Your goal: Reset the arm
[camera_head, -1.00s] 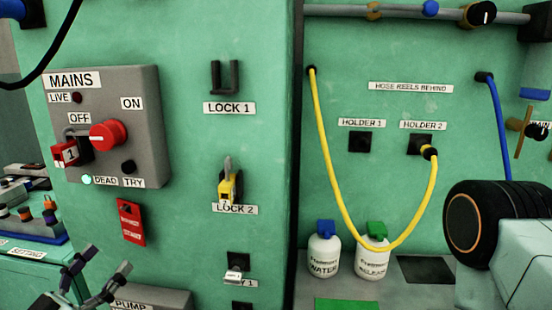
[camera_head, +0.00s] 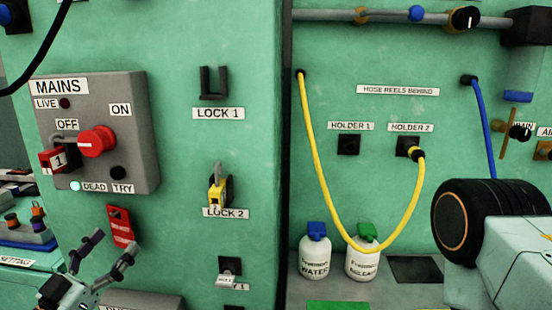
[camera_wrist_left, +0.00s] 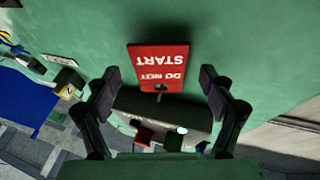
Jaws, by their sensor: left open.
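My left gripper (camera_head: 106,257) is open at the lower left of the head view, in front of the green panel. Its spread fingers show in the left wrist view (camera_wrist_left: 160,95) with nothing between them. A red tag (camera_head: 119,227) hangs on the panel just beyond the fingers; in the left wrist view the tag (camera_wrist_left: 158,62) appears upside down and reads "DO NOT START". The gripper does not appear to touch it. A dark thick black-and-orange arm part at the right edge is mine; no right fingers show.
The grey MAINS box (camera_head: 135,100) has a red knob (camera_head: 96,141) and a red padlock (camera_head: 52,160). A yellow padlock (camera_head: 219,190) hangs at LOCK 2. A yellow hose (camera_head: 322,188) loops down near two bottles (camera_head: 315,255). Clear panel lies between the tag and the locks.

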